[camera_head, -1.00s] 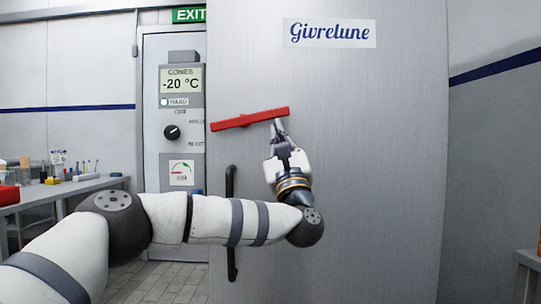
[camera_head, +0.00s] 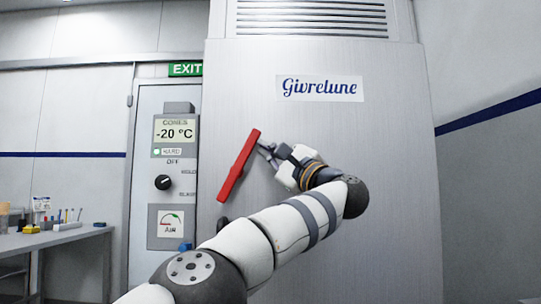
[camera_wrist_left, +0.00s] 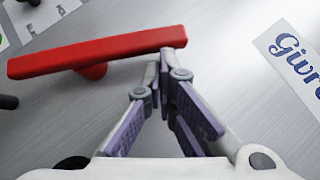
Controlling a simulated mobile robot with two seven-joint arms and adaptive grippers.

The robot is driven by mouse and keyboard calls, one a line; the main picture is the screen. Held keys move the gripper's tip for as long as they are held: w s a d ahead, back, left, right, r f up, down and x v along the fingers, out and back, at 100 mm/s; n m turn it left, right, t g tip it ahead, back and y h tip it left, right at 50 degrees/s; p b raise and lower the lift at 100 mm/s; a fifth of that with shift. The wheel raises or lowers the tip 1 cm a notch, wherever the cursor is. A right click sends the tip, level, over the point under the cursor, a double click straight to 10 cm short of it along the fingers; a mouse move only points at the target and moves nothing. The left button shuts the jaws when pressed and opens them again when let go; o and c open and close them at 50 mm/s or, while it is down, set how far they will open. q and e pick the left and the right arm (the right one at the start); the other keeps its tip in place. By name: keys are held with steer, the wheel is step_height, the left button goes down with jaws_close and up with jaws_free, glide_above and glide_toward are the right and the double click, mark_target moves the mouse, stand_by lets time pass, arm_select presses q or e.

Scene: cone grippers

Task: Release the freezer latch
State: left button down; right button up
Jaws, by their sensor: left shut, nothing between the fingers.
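The freezer latch is a red bar handle (camera_head: 236,168) on the brushed-metal freezer door (camera_head: 395,150). In the head view it stands steeply tilted, upper end to the right. My left gripper (camera_head: 263,148) is at the bar's upper end, its fingers shut and empty. In the left wrist view the red bar (camera_wrist_left: 110,46) crosses the upper left, with its round red pivot behind it. There the fingertips (camera_wrist_left: 163,65) are close together at the bar's right end, seemingly touching it. My right gripper is not in view.
A control panel (camera_head: 174,150) reading -20 °C, with a black knob (camera_head: 163,182), is left of the freezer. A bench (camera_head: 60,237) with small tools stands at the far left. The Givrelune sign (camera_head: 320,88) is above the gripper.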

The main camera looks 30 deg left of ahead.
arm_select(q)
steer(key=shift+s+a+r+p, duration=0.3)
steer(key=shift+a+r+p, duration=0.15)
steer(key=shift+r, duration=0.3)
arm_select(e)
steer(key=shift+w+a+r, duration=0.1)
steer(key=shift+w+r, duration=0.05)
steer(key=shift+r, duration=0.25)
arm_select(q)
steer(key=shift+a+r, duration=0.1)
steer(key=shift+a, duration=0.05)
